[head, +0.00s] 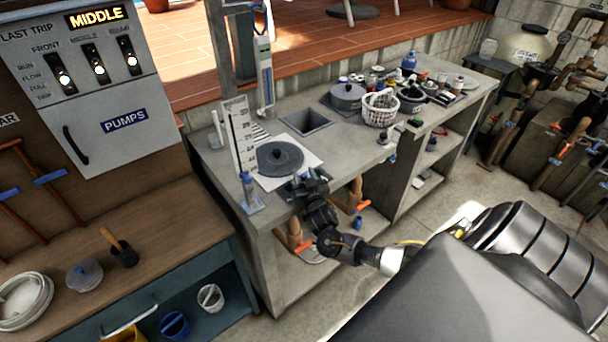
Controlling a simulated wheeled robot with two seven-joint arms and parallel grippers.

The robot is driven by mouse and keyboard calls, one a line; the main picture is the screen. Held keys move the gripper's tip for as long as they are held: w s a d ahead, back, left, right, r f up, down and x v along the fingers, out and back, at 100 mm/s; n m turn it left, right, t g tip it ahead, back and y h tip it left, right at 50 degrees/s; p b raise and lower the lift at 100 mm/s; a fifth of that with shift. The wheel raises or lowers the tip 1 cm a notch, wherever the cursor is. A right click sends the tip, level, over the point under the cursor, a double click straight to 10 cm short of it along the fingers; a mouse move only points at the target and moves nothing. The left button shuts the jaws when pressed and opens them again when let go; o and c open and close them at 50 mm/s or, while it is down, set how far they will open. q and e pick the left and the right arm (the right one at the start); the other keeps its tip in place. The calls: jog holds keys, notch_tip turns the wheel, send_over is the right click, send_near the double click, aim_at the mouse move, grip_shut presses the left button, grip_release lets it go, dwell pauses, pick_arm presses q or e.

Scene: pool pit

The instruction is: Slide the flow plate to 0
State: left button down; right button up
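A dark grey round plate (280,158) with a small knob lies on a white square sheet (262,182) on the concrete counter. It looks like the flow plate, but no label on it can be read. An upright white scale board (238,135) with dark marks stands left of it. My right gripper (303,182) is at the counter's front edge, just in front of the round plate. It is dark and small here, and its fingers cannot be made out, nor whether it touches anything. My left gripper is out of view.
A square opening (307,121) is in the counter (224,165) behind the plate. A white basket (381,108) and several jars crowd the right. Orange-handled valves (297,238) are below the counter.

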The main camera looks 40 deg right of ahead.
aim_at(290, 189)
grip_shut()
dwell(0.3)
jog(key=a, duration=0.5)
jog(key=shift+a, duration=0.25)
jog(key=shift+f, duration=0.1)
jog(key=shift+c, duration=1)
grip_release()
jog(key=shift+o, duration=1)
jog(key=shift+w+a, duration=0.1)
